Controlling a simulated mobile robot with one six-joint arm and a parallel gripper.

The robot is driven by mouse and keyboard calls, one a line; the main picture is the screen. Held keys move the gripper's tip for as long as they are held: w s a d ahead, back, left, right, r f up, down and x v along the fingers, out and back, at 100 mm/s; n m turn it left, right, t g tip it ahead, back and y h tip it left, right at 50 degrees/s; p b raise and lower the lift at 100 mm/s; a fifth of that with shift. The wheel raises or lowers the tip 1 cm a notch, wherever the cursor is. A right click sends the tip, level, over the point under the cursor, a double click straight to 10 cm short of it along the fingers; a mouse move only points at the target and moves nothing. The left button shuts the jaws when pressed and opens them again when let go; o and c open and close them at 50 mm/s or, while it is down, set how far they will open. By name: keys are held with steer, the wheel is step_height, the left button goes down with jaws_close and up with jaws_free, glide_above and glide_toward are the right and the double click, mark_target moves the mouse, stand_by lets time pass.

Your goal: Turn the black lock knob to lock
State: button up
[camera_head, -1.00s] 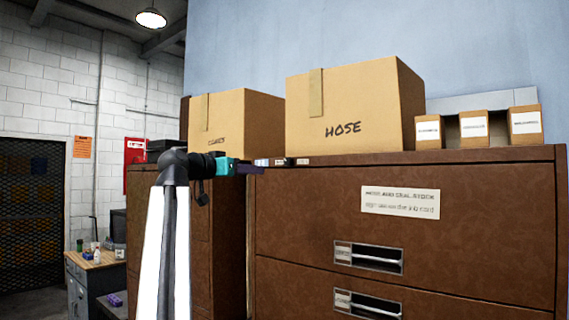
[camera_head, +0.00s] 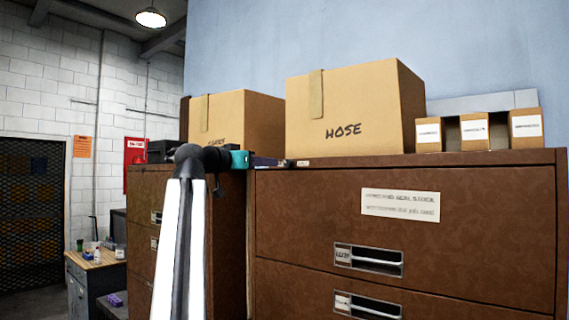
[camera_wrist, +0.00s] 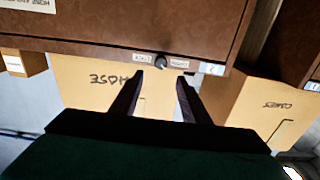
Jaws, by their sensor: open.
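The black lock knob (camera_wrist: 161,61) is a small dark round thing on the cabinet's top front edge in the wrist view, which looks upside down. It sits between two small white labels (camera_wrist: 142,58), too blurred to read. My gripper (camera_wrist: 160,80) is open and empty. Its two dark fingers point at the knob, one to each side of it, and appear apart from it. In the head view my gripper (camera_head: 268,161) reaches along the top edge of the brown cabinet (camera_head: 400,185). The knob cannot be made out there, and my gripper covers part of that edge.
A HOSE carton (camera_head: 345,110) stands on the cabinet, behind the edge where my gripper is. Another carton (camera_head: 236,118) stands left of it, and small labelled boxes (camera_head: 474,131) stand at the right. A workbench (camera_head: 95,260) is at the far left.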

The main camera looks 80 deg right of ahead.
mark_target(287, 164)
steer(key=p+x, duration=0.3)
steer(key=x, duration=0.8)
steer(key=shift+f, duration=0.1)
